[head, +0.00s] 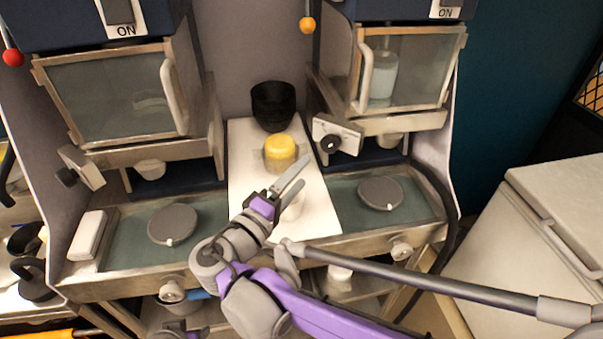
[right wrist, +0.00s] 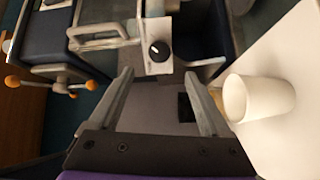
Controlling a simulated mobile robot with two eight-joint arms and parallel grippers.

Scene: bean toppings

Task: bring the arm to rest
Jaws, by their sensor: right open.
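My right gripper (head: 297,172) is open and empty over the white board (head: 240,160) between the two machines. In the right wrist view its two fingers (right wrist: 165,100) stand wide apart with nothing between them. A white cup (right wrist: 258,98) is beside the right finger, outside the jaws. In the head view the cup (head: 293,208) is partly hidden by the gripper. My right arm reaches in from the lower right. My left gripper is not seen.
A yellow-topped container (head: 281,149) and black stacked bowls (head: 272,106) stand farther back on the board. Machines with glass fronts flank it, the left (head: 110,95) and the right (head: 412,70). Round grey lids (head: 173,223) (head: 380,193) lie in the trays below. A white cabinet (head: 545,235) is at right.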

